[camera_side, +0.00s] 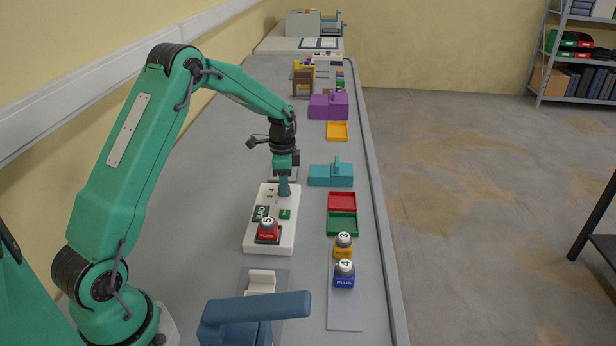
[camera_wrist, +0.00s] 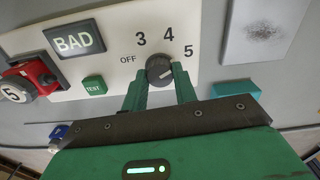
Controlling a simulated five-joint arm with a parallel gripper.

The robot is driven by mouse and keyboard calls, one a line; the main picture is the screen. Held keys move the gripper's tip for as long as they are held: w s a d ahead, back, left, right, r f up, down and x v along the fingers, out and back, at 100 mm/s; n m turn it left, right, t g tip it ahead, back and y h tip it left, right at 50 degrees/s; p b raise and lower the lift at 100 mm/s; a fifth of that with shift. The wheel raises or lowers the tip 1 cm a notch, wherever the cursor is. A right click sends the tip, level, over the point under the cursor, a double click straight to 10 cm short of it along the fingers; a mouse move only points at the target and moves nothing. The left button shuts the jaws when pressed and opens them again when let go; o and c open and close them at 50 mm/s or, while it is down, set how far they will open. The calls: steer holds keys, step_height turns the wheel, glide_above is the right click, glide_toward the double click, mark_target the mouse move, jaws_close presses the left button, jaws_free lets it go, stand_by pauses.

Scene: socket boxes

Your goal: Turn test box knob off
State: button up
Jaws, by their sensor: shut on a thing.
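The white test box (camera_side: 286,238) lies on the bench below my gripper (camera_side: 284,190). In the wrist view its dark grey knob (camera_wrist: 158,68) has marks OFF, 3, 4 and 5 around it. A pale line shows on the knob, slanting toward the right; I cannot tell exactly which mark it points at. My green gripper fingers (camera_wrist: 159,85) are shut on the knob, one on each side. The box's display (camera_wrist: 74,41) reads BAD, and a green TEST button (camera_wrist: 95,86) sits below it. A red plug marked 5 (camera_side: 267,231) sits in the box, also seen at the wrist view's left edge.
To the right are red (camera_side: 342,201) and green (camera_side: 342,224) trays, a yellow plug 3 (camera_side: 344,247) and a blue plug 4 (camera_side: 344,276). A teal box (camera_side: 330,177) stands behind the trays. A blue lever device (camera_side: 255,315) is in the foreground.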

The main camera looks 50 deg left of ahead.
steer(key=n, duration=1.2)
steer(key=shift+n, duration=0.4)
steer(key=n, duration=1.3)
steer(key=o, duration=1)
steer(key=shift+r, duration=0.15)
